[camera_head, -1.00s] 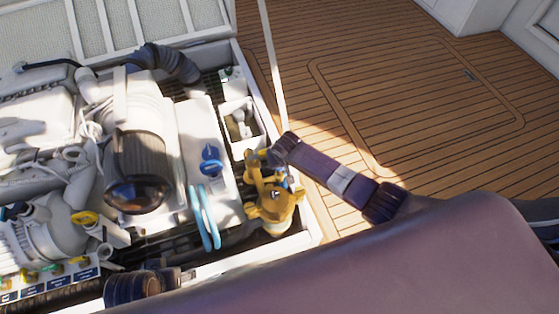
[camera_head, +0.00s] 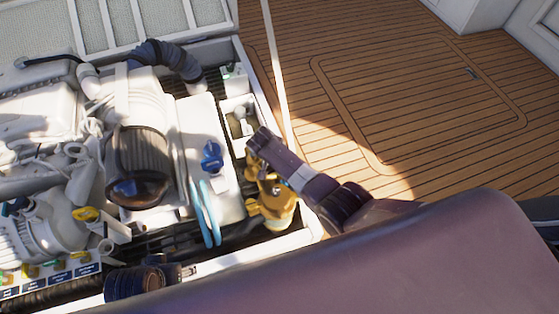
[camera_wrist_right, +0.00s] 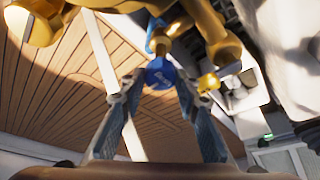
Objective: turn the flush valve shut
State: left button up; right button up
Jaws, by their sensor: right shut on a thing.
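The brass valve body (camera_head: 272,205) stands at the right edge of the engine bay in the head view. In the right wrist view a blue knob (camera_wrist_right: 160,73) with unreadable small lettering sits by the brass fittings (camera_wrist_right: 200,30). My right gripper (camera_wrist_right: 158,82) has its two fingers on either side of this knob and is shut on it. In the head view my right wrist hides most of this gripper (camera_head: 264,172) and the knob. My left gripper (camera_head: 187,271) is low at the left, small and dark; its jaw state is unclear.
A thin white pole (camera_head: 277,75) rises nearby. The teak deck (camera_head: 400,80) at the right is open.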

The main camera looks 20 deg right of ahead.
pick_arm(q)
jog(key=shift+r, duration=0.3)
pick_arm(e)
jog(key=o, duration=1.2)
jog(key=shift+c, duration=0.2)
jog(key=shift+r, duration=0.1)
jog(key=v, duration=1.1)
jog(key=shift+a+r, duration=0.2)
jog(key=shift+r, duration=0.15)
